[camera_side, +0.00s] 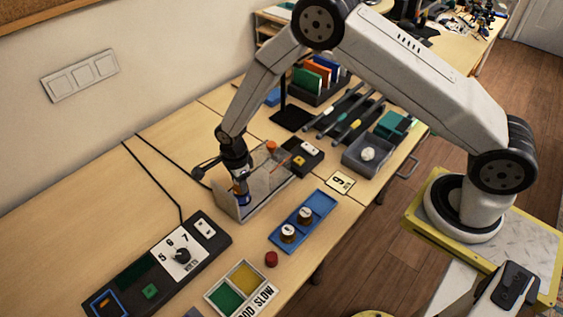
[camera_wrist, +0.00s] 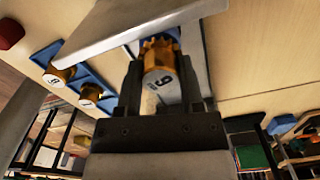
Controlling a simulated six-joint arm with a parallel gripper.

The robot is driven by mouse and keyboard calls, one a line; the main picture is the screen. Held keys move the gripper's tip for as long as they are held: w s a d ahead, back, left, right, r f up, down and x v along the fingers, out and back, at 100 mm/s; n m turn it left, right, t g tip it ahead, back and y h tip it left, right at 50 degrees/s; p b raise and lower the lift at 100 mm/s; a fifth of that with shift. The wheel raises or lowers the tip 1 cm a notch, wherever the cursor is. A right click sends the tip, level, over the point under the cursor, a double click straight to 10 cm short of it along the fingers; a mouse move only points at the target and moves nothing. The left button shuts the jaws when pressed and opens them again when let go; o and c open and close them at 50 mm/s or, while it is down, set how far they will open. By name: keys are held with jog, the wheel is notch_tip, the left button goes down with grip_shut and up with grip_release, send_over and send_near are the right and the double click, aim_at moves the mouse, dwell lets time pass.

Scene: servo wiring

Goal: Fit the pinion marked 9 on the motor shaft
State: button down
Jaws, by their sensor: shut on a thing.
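My gripper (camera_side: 240,180) points down inside a grey, see-through-walled box (camera_side: 262,196) in the side view. In the wrist view my gripper (camera_wrist: 162,82) is shut on a brass toothed pinion (camera_wrist: 158,62) with a pale label. The label's figure is turned and looks like a 9. A blue round part (camera_wrist: 160,36) shows just beyond the pinion; I cannot tell whether they touch. The motor shaft itself is hidden. Two more pinions, one nearer (camera_side: 288,232) and one farther (camera_side: 305,214), stand on a blue tray (camera_side: 290,240).
A card marked 9 (camera_side: 341,183) lies right of the box. A dark control panel (camera_side: 150,270) with a dial is at front left. A red cap (camera_side: 271,259) and a tray with green and yellow pads (camera_side: 224,300) are in front. The box wall (camera_wrist: 130,28) passes close to my fingers.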

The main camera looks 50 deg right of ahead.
jog(key=shift+f, duration=0.45)
jog(key=c, duration=0.5)
grip_release()
jog(key=shift+r, duration=5.5)
